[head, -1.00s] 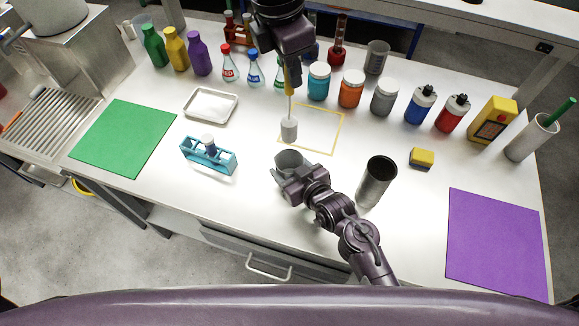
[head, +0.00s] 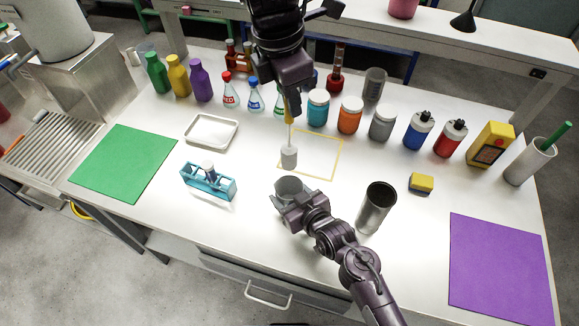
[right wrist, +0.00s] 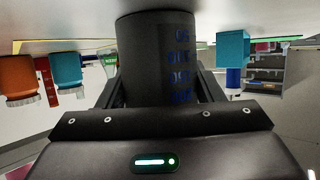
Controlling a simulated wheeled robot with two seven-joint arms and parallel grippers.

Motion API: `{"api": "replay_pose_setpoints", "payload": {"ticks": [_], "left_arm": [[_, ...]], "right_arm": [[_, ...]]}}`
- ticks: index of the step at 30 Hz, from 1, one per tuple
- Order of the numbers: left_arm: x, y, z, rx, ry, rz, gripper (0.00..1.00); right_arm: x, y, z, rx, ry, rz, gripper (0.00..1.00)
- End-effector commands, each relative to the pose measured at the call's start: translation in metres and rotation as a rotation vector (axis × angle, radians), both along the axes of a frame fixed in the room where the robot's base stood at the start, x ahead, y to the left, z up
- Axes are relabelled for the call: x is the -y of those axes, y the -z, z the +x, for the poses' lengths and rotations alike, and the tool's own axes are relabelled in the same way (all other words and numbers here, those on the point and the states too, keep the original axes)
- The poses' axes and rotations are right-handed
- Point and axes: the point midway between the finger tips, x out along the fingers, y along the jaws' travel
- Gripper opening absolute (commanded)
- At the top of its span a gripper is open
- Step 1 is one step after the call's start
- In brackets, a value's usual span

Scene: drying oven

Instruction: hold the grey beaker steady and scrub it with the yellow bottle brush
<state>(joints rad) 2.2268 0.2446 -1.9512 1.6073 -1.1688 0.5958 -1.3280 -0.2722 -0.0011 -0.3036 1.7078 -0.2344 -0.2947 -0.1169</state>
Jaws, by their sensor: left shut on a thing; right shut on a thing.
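The grey beaker (head: 289,187) stands at the front middle of the table. My right gripper (head: 296,208) is shut on it from the front. In the right wrist view the beaker (right wrist: 158,60) fills the space between the fingers, and blue marks show on its wall. My left gripper (head: 290,98) points down and is shut on the yellow handle of the bottle brush (head: 289,157). The brush hangs upright, its pale grey head just above and behind the beaker's mouth in the head view. Whether the head is over the opening is hard to tell.
A metal cup (head: 376,208) stands just right of my right gripper. A blue test-tube rack (head: 208,182) is to the left. A yellow outline (head: 322,178) marks the table behind the beaker. Jars and bottles line the back. A sponge (head: 421,183) lies right.

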Motion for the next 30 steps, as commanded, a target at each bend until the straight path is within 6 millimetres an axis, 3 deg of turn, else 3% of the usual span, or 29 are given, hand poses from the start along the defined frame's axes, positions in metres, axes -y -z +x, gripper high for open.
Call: {"api": "replay_pose_setpoints", "payload": {"ticks": [15, 21, 30], "left_arm": [[0.001, 0.031, -0.002, -0.003, 0.655, -0.004, 0.00], [-0.001, 0.036, -0.002, -0.002, 0.750, -0.005, 0.00], [-0.001, 0.054, -0.002, -0.002, 0.754, -0.005, 0.00]], "right_arm": [[0.000, 0.000, 0.000, 0.000, 0.000, 0.000, 0.33], [0.000, 0.000, 0.000, 0.000, 0.000, 0.000, 0.33], [0.000, 0.000, 0.000, 0.000, 0.000, 0.000, 0.33]]}}
